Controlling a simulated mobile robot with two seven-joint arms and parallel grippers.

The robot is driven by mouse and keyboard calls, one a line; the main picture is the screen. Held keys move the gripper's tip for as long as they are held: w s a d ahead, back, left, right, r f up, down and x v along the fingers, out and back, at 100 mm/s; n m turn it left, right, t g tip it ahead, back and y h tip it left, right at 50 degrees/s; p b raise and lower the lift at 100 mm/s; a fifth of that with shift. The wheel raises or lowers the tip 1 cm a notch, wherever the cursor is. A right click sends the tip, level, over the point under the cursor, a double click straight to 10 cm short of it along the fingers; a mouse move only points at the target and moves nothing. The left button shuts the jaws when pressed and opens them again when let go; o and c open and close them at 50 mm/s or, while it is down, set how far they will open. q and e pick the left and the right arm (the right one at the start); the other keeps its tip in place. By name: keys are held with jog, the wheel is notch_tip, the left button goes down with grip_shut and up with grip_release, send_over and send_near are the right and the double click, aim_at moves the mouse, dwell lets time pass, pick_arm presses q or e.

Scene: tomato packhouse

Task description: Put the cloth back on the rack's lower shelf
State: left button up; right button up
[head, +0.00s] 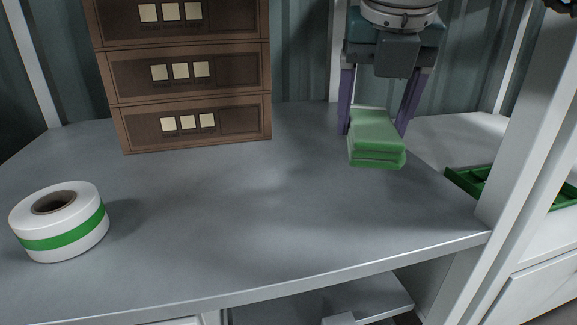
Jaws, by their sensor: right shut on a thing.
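The green folded cloth (376,141) is between the fingers of my right gripper (376,127) at the right part of the grey surface in the head view. The gripper points down with its purple fingers on either side of the cloth and is shut on it. I cannot tell for sure whether the cloth touches the surface or hangs just above it. My left gripper is not in view. I cannot tell which of the surfaces in view belongs to the rack; a lower grey shelf (375,301) shows under the front edge.
A stack of brown crates (188,106) stands at the back left. A white roll with a green band (62,222) sits at the left. A white upright post (530,150) and a green tray (468,181) are at the right. The middle surface (250,220) is clear.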

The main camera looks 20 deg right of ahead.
aim_at(361, 192)
notch_tip(361, 192, down, 8)
jog(key=b, duration=0.4)
jog(key=shift+s, duration=0.15)
